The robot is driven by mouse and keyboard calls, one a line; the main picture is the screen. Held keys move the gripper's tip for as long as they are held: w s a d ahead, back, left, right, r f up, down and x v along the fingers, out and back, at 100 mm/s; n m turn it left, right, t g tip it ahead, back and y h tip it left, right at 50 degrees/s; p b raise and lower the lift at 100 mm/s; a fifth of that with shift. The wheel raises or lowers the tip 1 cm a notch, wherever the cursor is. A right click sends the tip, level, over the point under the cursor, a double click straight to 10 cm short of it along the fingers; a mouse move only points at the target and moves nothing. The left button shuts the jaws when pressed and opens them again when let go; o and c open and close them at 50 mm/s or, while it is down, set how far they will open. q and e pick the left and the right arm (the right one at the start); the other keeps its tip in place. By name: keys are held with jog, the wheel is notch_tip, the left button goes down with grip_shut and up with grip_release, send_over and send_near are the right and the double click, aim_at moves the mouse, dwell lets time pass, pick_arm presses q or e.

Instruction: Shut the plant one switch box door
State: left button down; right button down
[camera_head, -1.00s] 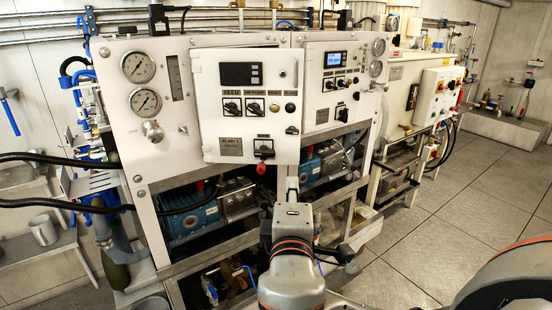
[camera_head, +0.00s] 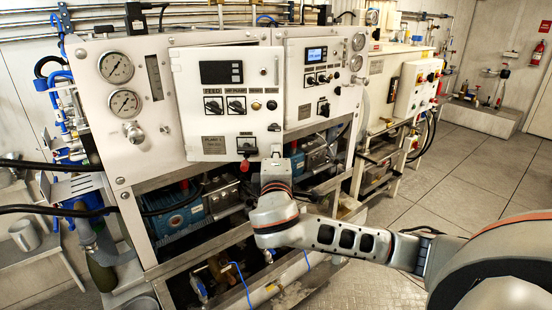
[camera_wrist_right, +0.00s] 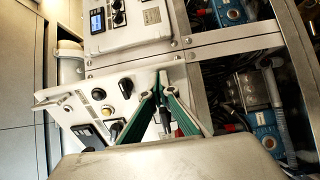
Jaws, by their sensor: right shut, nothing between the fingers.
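The plant one switch box door (camera_head: 212,134) is a white panel with a dark display, knobs, a nameplate and a red-handled switch at its bottom edge. It stands a little proud of the panel behind it in the head view; the exact gap cannot be told. In the right wrist view the door (camera_wrist_right: 82,104) shows at a slant beside the fingers. My right gripper (camera_head: 276,153) is at the door's lower right corner, its fingers mostly hidden in the head view. In the right wrist view its fingertips (camera_wrist_right: 161,76) meet, empty, close to the door; contact cannot be told. My left gripper is out of view.
The plant two box (camera_head: 322,80) with a lit display is right of the door. Gauges (camera_head: 124,102) are at the left. Blue pumps (camera_head: 176,215) sit in the open frame below. Free floor (camera_head: 465,170) lies to the right.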

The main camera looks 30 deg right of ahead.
jog(key=shift+w+d, duration=0.1)
dwell(0.4)
jog(key=w+d+n+y, duration=0.1)
jog(key=w, duration=0.1)
jog(key=w+d+n+t+y, duration=0.1)
jog(key=y, duration=0.1)
jog(key=w+d+n+t+y+b, duration=0.1)
jog(key=w+d, duration=0.1)
jog(key=shift+w+y, duration=0.3)
jog(key=shift+w, duration=0.05)
jog(key=x, duration=0.9)
jog(key=shift+a+r+p, duration=0.15)
jog(key=shift+r+p, duration=0.05)
jog(key=shift+p, duration=0.15)
jog(key=shift+w+r, duration=0.15)
jog(key=shift+r, duration=0.05)
